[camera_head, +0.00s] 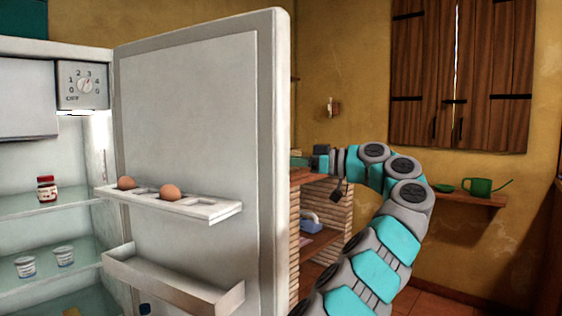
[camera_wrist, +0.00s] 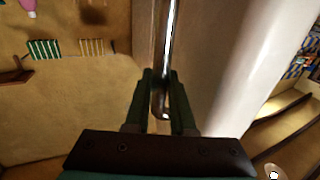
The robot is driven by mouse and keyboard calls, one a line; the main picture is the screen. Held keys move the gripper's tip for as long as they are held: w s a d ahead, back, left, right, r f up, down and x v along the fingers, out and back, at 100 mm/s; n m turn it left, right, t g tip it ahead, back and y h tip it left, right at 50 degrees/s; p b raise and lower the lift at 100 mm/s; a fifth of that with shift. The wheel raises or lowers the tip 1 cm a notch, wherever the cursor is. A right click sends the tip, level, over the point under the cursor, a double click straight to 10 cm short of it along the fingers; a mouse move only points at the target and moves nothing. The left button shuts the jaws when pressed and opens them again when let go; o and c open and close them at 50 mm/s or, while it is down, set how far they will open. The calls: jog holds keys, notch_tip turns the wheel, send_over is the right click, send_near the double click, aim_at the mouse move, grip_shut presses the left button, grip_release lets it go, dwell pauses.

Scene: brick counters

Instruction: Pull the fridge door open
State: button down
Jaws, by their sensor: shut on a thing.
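The fridge door (camera_head: 190,110) stands wide open in the head view, its inner face with an egg rack (camera_head: 180,204) and a lower shelf toward me. The fridge interior (camera_head: 40,170) is exposed at the left. In the wrist view, my gripper (camera_wrist: 163,100) is shut on the shiny metal door handle (camera_wrist: 169,50), with a finger on each side of it. The pale door edge (camera_wrist: 235,70) runs just right of the handle. In the head view my arm reaches behind the door's free edge, and the door hides my gripper's fingers and the handle.
Inside the fridge are a red-labelled jar (camera_head: 46,189) and small white cups (camera_head: 64,256). Two eggs rest in the door rack. A brick-sided shelf unit (camera_head: 325,215) stands behind my arm. A wall shelf (camera_head: 465,199) holds a green watering can (camera_head: 480,186).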

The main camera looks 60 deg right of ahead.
jog(key=c, duration=1)
grip_release()
jog(key=shift+c, duration=0.2)
jog(key=p+v, duration=0.1)
jog(key=v, duration=0.6)
jog(key=shift+s, duration=0.35)
